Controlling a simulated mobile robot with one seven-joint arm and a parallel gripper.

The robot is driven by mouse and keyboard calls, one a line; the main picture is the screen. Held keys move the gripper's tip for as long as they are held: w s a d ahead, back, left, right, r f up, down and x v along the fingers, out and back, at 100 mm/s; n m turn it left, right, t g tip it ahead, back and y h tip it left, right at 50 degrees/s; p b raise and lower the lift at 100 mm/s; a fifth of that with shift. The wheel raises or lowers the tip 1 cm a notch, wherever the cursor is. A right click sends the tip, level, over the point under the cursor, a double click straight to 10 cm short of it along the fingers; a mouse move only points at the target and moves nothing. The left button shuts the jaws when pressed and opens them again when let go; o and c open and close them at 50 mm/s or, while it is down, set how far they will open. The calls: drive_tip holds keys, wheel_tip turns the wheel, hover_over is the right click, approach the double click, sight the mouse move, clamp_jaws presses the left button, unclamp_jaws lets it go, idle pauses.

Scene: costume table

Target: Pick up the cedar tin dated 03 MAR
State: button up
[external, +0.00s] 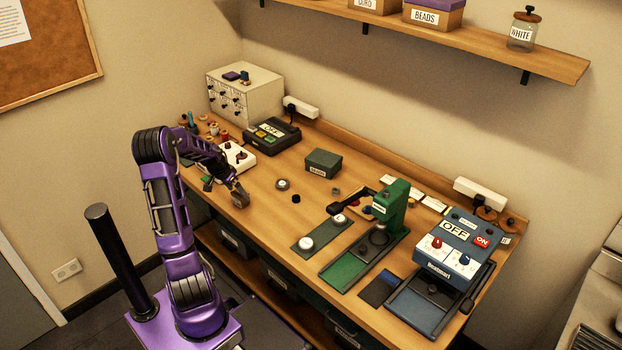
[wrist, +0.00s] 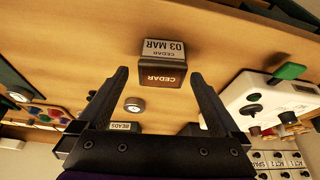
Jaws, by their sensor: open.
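The cedar tin (wrist: 163,72) is a small dark brown box in the wrist view, labelled CEDAR, with a pale label reading CEDAR 03 MAR. The text appears upside down. My gripper (wrist: 158,76) is open, its two dark fingers on either side of the tin in the picture. Whether they touch it cannot be told. In the external view my gripper (external: 236,187) is low over the front left of the table, at a small brown block (external: 241,201) that seems to be this tin, partly hidden by the gripper.
A white box with knobs (wrist: 262,105) stands close by, at right in the wrist view. A small round tin (external: 283,184) and a dark green box (external: 323,162) lie beyond. A green press (external: 392,205) and a blue machine (external: 455,245) stand farther right. The table's front edge is near.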

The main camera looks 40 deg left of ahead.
sight(240, 195)
drive_tip(key=b+x, duration=0.2)
drive_tip(key=x, duration=0.2)
drive_tip(key=shift+a+f, duration=0.1)
drive_tip(key=shift+a, duration=0.05)
drive_tip(key=c, duration=1.3)
